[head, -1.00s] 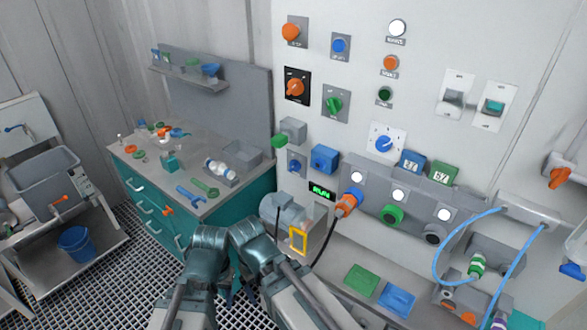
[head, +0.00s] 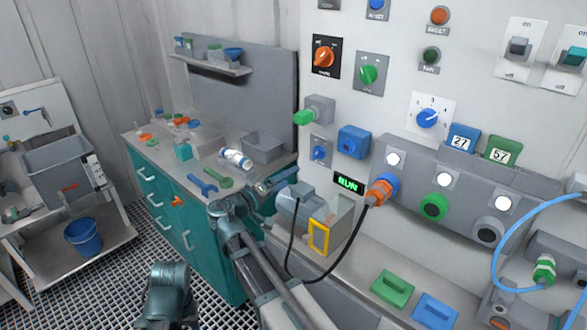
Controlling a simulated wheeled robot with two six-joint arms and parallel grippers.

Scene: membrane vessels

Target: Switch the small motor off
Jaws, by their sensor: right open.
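The small grey motor (head: 297,203) sits on the ledge at the foot of the white panel, beside a grey box with a yellow frame (head: 319,236). A green lit display reading RUN (head: 348,184) is just right of it. A small blue knob on a grey plate (head: 319,153) is on the panel above the motor. Which control belongs to the motor cannot be told. My right gripper (head: 288,178) is open and empty, just above and left of the motor, below the blue knob. My left arm shows at the bottom; its gripper is out of sight.
An orange plug (head: 382,190) with a black cable hangs right of the display. Orange (head: 325,57) and green (head: 368,74) rotary switches are higher up. The teal bench (head: 213,230) with tools stands to the left.

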